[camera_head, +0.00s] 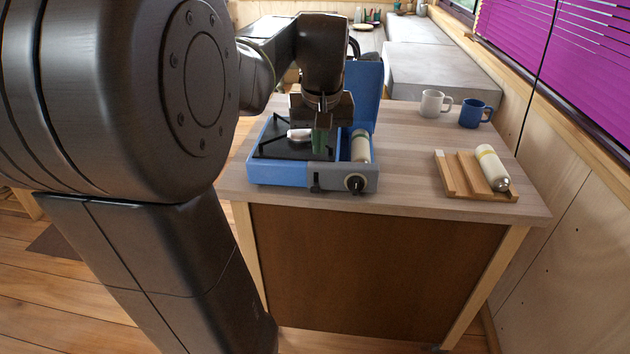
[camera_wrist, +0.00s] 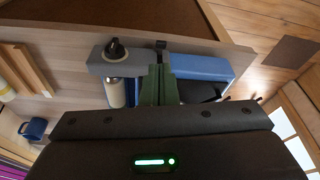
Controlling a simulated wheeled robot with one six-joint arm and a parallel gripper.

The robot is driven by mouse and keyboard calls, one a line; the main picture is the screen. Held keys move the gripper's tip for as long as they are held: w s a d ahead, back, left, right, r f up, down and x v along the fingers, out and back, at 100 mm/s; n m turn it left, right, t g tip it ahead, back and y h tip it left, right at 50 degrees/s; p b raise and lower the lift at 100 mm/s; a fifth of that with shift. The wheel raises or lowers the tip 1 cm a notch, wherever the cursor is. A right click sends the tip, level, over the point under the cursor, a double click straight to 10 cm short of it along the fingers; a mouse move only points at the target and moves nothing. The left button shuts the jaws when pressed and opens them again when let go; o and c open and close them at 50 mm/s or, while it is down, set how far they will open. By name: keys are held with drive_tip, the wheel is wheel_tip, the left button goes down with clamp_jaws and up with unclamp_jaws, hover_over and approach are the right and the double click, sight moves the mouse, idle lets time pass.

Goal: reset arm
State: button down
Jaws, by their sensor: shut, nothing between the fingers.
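My gripper (camera_head: 320,143) is above the camping stove, its green fingers pointing down over the right part of the black top. In the wrist view the fingers (camera_wrist: 158,84) are together with nothing between them. The blue stove (camera_head: 278,174) stands on the counter with its blue lid (camera_head: 364,90) raised. A cream canister (camera_head: 361,147) lies in the stove's right compartment. The stove's dark knob (camera_head: 355,184) is on the front right; the knob also shows in the wrist view (camera_wrist: 115,50). I cannot tell whether the fingers touch the stove.
A second cream canister (camera_head: 491,166) lies on a wooden rack (camera_head: 447,174) at the counter's right. A white mug (camera_head: 433,103) and a blue mug (camera_head: 474,113) stand behind it. The counter (camera_head: 410,150) is clear between stove and rack. A wall with purple blinds (camera_head: 570,50) is on the right.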

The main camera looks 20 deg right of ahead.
idle(0.3)
drive_tip(key=p, duration=0.2)
hover_over(314, 189)
drive_tip(key=s, duration=0.1)
wheel_tip(314, 189, down, 11)
drive_tip(key=shift+s+a+r, duration=0.1)
drive_tip(key=shift+s+r, duration=0.05)
drive_tip(key=shift+r, duration=0.3)
drive_tip(key=shift+s+r, duration=0.1)
drive_tip(key=shift+r, duration=0.1)
drive_tip(key=shift+f, duration=0.1)
